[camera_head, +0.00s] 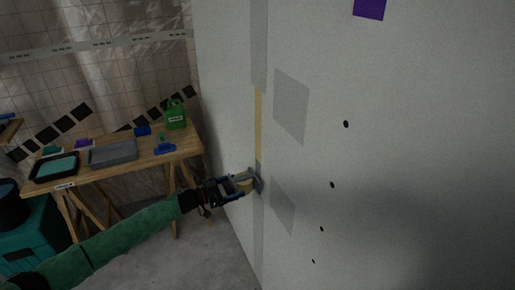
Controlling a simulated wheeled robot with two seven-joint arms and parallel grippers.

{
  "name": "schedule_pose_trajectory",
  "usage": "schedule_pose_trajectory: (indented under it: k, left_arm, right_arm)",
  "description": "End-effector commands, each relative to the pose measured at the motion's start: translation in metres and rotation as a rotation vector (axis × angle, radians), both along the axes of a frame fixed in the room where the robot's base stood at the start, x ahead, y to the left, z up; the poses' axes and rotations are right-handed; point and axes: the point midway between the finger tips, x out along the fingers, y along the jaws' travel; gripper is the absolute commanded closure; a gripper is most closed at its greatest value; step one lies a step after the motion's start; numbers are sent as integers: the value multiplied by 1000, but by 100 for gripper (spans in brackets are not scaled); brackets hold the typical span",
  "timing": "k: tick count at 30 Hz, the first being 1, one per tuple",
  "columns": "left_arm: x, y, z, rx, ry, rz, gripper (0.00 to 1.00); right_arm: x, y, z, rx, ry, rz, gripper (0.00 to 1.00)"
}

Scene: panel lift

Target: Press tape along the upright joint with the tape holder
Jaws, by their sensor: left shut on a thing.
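The upright joint (258,125) runs down a large pale panel (370,215). Grey tape (259,45) covers its upper stretch, a bare yellowish strip shows in the middle, and grey tape (258,225) shows again lower down. My left gripper (229,188) comes in from the left and is shut on the tape holder (246,184). The holder is at the joint, near the lower end of the yellowish strip, and seems to touch the panel. The fingertips are small and partly hidden by the holder. My right gripper is not in view.
A wooden trestle table (187,150) stands at the left with a grey tray (112,153), a black tray (55,167) and a green container (175,115). A teal box (35,240) is at the lower left. Grey floor (190,262) is clear beside the panel.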

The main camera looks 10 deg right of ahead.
Motion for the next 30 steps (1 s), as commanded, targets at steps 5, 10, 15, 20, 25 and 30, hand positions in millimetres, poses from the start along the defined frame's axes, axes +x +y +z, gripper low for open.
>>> schedule_pose_trajectory:
  k: [5,10,15,20,25,30]
  left_arm:
    - [0,0,1,-1,0,0,42]
    - [0,-1,1,-1,1,0,42]
    - [1,-2,1,-1,1,0,42]
    - [1,-2,0,0,1,0,42]
    - [1,-3,1,0,1,0,42]
    - [2,-4,1,0,0,1,42]
  right_arm:
    - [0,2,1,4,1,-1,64]
    - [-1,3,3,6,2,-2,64]
    - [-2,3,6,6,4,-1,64]
    - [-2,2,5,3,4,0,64]
    - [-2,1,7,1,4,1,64]
    - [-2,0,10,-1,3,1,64]
